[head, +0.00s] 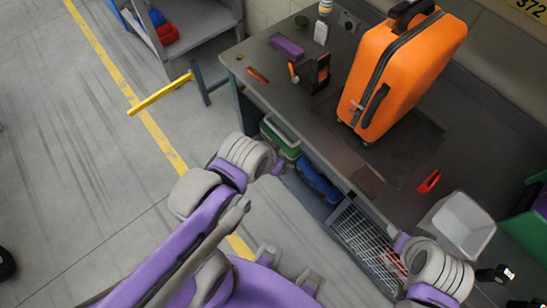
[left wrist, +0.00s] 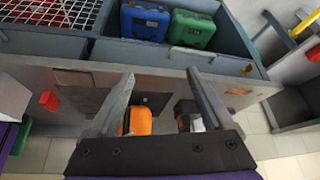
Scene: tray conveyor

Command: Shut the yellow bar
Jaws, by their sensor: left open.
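The yellow bar (head: 160,95) stands out level from a dark post (head: 200,82) near the left end of the workbench, over the floor. Its far end points down-left, across the yellow floor line. Part of it shows at the top right of the left wrist view (left wrist: 306,22). My left gripper (left wrist: 160,75) is open with nothing between its fingertips, beside the bench front and apart from the bar. In the head view its wrist is right of and below the bar; its fingers are hidden there. My right arm is at the lower right; its jaw state is unclear.
An orange suitcase (head: 392,72) stands on the workbench (head: 330,150). A grey rack with red bins (head: 167,33) stands behind the bar.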

